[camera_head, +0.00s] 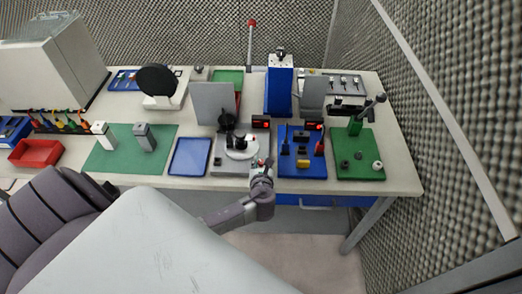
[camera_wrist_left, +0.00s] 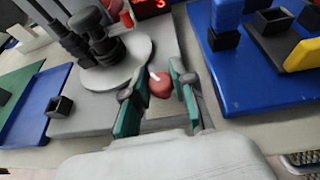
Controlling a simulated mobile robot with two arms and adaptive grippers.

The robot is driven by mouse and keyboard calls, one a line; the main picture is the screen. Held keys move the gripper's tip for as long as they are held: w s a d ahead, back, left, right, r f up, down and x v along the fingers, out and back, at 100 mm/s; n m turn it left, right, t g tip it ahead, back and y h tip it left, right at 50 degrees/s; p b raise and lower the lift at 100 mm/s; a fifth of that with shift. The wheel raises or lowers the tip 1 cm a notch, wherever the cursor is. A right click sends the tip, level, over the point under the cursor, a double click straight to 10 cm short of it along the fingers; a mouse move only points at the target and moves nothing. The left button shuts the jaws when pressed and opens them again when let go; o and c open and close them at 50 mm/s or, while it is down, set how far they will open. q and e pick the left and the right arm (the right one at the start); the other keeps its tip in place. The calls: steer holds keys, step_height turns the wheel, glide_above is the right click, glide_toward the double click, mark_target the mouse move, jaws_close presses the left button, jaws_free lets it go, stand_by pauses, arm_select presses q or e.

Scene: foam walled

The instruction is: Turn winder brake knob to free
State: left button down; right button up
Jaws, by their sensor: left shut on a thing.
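The winder (camera_head: 222,167) is a grey base with a pale round disc (camera_head: 243,151) and dark stacked rollers, near the front edge of the table. Its red brake knob (camera_wrist_left: 160,86) with a white pointer sits at the base's front right corner. The pointer tilts up and to the left in the wrist view. My left gripper (camera_head: 261,170) reaches it from the front, and in the left wrist view (camera_wrist_left: 158,98) its teal-padded fingers are shut on the knob, one on each side. The knob is mostly covered in the head view. My right gripper is not in view.
A blue board (camera_head: 303,171) with parts stands close to the right of the winder, and a green board (camera_head: 358,165) beyond it. A blue tray (camera_head: 190,157) lies to the left. A small box with a red display (camera_head: 260,122) stands behind.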

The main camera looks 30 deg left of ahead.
arm_select(q)
steer(key=shift+n+g+y, duration=0.8)
steer(key=shift+n, duration=0.1)
steer(key=c, duration=0.9)
jaws_free()
steer(key=shift+c, duration=0.2)
steer(key=v, duration=1.2)
steer(key=shift+d+f, duration=0.1)
steer(key=shift+f, duration=0.05)
